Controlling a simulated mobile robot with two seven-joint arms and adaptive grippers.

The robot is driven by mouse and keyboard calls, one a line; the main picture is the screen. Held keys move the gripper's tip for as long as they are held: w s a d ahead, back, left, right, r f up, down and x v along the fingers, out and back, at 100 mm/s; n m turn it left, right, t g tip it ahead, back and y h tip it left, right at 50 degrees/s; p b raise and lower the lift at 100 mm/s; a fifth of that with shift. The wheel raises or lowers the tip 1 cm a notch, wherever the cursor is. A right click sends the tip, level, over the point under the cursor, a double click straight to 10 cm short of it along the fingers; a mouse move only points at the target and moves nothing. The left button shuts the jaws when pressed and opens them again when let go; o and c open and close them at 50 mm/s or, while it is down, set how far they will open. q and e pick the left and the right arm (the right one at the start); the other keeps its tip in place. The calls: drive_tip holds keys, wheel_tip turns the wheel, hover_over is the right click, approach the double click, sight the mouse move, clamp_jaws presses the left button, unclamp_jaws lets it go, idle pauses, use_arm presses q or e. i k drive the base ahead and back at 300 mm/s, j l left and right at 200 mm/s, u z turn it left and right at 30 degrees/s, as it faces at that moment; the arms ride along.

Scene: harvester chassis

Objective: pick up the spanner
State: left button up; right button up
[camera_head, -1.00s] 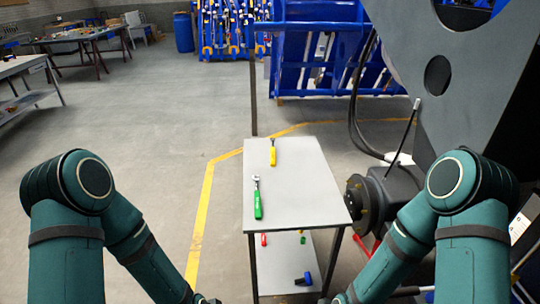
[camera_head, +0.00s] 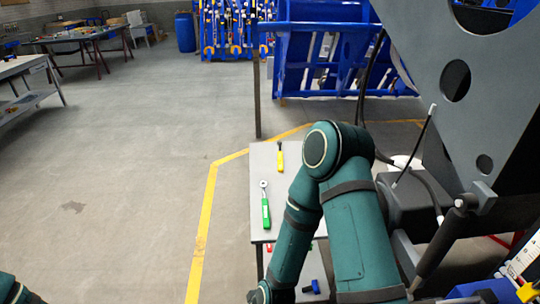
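A green-handled tool with a round metal head (camera_head: 266,207), which looks like the spanner, lies on the left part of the small grey table's top (camera_head: 262,178). Its head points away from me. A yellow-handled tool with a dark tip (camera_head: 280,157) lies farther back on the same top. My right arm reaches over the right side of the table and hides much of it. Its wrist runs to the bottom edge, in front of the table, and the gripper is out of the picture. Only a bit of my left arm shows in the bottom left corner; its gripper is not seen.
A blue item (camera_head: 312,286) and a small red one lie on the table's lower shelf. The grey harvester chassis (camera_head: 485,100) with hoses fills the right side. A blue frame (camera_head: 325,50) stands behind. The floor left of the table is clear.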

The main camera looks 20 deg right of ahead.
sight(280, 164)
drive_tip(key=i, duration=2.45)
drive_tip(key=i+z, duration=0.3)
drive_tip(key=i+j+z, duration=0.35)
drive_tip(key=i, duration=0.15)
drive_tip(key=l, duration=0.1)
